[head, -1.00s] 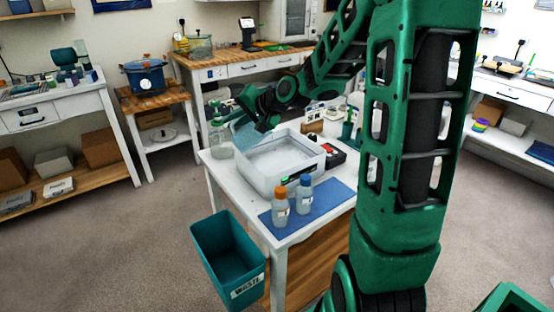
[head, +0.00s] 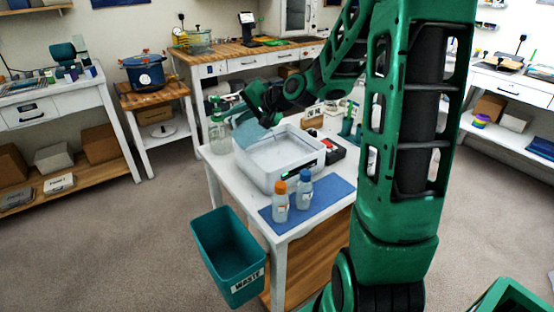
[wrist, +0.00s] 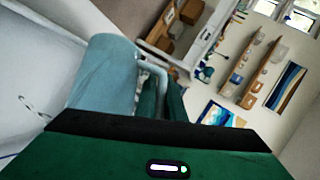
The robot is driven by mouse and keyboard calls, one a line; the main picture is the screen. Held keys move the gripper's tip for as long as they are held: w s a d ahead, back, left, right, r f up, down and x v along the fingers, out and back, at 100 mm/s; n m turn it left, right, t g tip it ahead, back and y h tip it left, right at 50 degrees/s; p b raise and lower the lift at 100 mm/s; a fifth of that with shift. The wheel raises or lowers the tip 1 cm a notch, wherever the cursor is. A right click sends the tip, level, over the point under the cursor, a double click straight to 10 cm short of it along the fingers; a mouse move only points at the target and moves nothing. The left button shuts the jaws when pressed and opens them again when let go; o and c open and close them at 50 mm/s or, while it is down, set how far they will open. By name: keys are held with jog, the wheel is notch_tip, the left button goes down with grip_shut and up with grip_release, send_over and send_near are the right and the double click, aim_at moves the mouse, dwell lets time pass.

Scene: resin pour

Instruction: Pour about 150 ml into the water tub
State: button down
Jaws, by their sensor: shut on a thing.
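My gripper (head: 262,108) is above the tub's back-left edge. It is shut on the handle of a translucent blue jug (head: 246,132). The jug is tilted, with its mouth side toward the tub. In the wrist view the jug (wrist: 105,72) shows large beside the fingers. Its liquid level is hidden, and I cannot tell clearly whether liquid is running out.
An orange-capped bottle (head: 280,204) and a blue-capped bottle (head: 304,190) stand on a blue mat (head: 330,194) in front of the tub. A glass jar (head: 219,137) stands close left of the jug. A black-and-red device (head: 333,150) is to the right. A teal waste bin (head: 225,250) stands below.

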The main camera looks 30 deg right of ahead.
jog(key=shift+s+d+m+t+y+p, duration=0.15)
jog(key=shift+d+m+t+y+p, duration=0.25)
jog(key=shift+d+y, duration=0.35)
dwell(0.9)
jog(key=shift+d, duration=0.25)
jog(key=shift+d+m, duration=0.15)
jog(key=shift+m, duration=0.15)
jog(key=shift+a+r+n, duration=0.2)
jog(key=shift+a+n, duration=0.2)
jog(key=shift+a, duration=0.5)
jog(key=shift+a+g+h, duration=0.25)
jog(key=shift+g+h, duration=0.05)
jog(key=shift+h, duration=0.15)
jog(key=shift+w+a+f+n+g+h, duration=0.2)
jog(key=shift+a+n+g+h, duration=0.15)
jog(key=shift+n+h, duration=0.4)
jog(key=shift+f, duration=0.1)
jog(key=shift+a+f+n+g+h+b, duration=0.15)
jog(key=shift+a+n+g+h+b, duration=0.15)
jog(key=shift+h+b, duration=0.45)
